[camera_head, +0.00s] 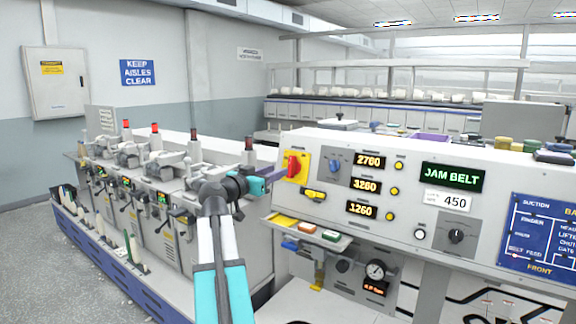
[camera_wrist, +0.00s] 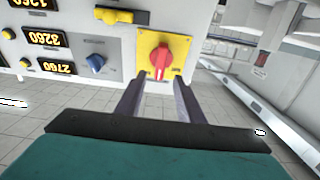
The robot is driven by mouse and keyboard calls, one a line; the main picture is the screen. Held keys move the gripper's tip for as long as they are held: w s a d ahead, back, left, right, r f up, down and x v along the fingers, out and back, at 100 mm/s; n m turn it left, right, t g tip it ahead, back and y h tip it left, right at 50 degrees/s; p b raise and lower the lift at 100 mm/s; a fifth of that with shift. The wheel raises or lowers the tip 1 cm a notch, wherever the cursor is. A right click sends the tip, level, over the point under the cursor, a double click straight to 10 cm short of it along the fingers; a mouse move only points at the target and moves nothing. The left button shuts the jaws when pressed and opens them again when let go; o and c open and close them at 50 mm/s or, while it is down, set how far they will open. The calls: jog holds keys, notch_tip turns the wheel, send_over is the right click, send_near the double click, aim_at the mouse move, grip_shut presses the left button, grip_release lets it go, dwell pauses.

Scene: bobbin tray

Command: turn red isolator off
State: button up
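The red isolator (camera_head: 292,166) is a red rotary handle on a yellow plate (camera_head: 304,167) at the left end of the machine's control panel. In the wrist view the red handle (camera_wrist: 161,60) sits upper middle on its yellow plate (camera_wrist: 146,48), its grip pointing down toward my gripper. My gripper (camera_wrist: 158,82) is open, with its two dark fingers apart below the handle's two sides. I cannot tell whether the fingertips touch the plate. In the head view my gripper (camera_head: 265,176) is just left of the yellow plate.
A blue knob (camera_head: 335,165) on a grey plate and a yellow knob (camera_head: 313,194) are close to the isolator. Amber displays (camera_head: 368,161) and a green JAM BELT display (camera_head: 451,177) are to the right. A shelf (camera_head: 300,229) with small blocks juts out below. Spindle units (camera_head: 150,170) stand left.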

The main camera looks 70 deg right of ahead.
aim_at(290, 165)
jog(key=shift+p+x, duration=0.9)
jog(key=shift+x, duration=3)
jog(key=shift+c, duration=0.2)
grip_shut()
